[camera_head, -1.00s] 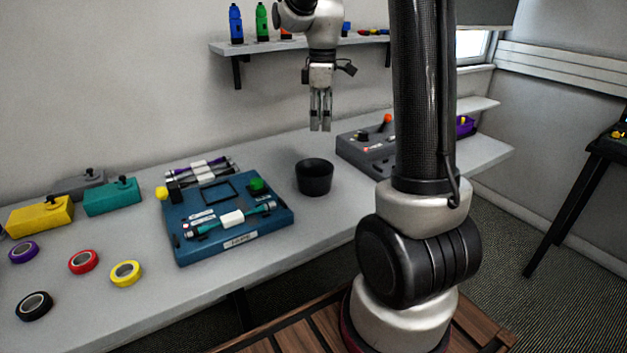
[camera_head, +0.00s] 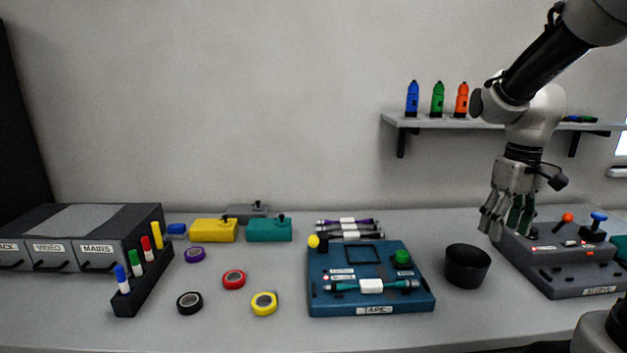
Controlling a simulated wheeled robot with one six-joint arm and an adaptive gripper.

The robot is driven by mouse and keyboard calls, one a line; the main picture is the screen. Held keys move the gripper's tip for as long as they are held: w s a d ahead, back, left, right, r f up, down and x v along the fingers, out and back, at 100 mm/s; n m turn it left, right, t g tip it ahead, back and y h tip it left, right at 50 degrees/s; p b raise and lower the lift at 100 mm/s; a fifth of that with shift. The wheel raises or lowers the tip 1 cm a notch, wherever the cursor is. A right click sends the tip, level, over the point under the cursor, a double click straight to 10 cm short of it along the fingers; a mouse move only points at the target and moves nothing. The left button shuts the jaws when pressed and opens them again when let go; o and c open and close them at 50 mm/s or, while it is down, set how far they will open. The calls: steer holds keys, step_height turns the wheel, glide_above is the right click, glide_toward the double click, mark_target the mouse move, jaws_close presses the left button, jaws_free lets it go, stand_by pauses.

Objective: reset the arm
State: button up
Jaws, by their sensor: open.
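My gripper (camera_head: 502,222) hangs from my arm at the right of the view, fingers pointing down. It is open, and I see nothing between its fingers. My arm reaches in from the upper right corner.
A blue tape station (camera_head: 325,296) holds a cable with a white label. Tape rolls, such as the red one (camera_head: 234,279), lie left of it. A marker rack (camera_head: 148,283) and drawer unit (camera_head: 50,240) stand further left. A shelf (camera_head: 440,122) with bottles is behind my arm.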

steer(key=s+a+r+m+t, duration=0.1)
steer(key=s+r+t, duration=0.1)
steer(key=s, duration=0.5)
steer(key=s+a+r+m+t, duration=0.1)
steer(key=s+a+r+t, duration=0.1)
steer(key=s, duration=0.5)
steer(key=shift+s+a+r, duration=0.25)
steer(key=shift+s+r, duration=0.05)
steer(key=shift+r, duration=0.35)
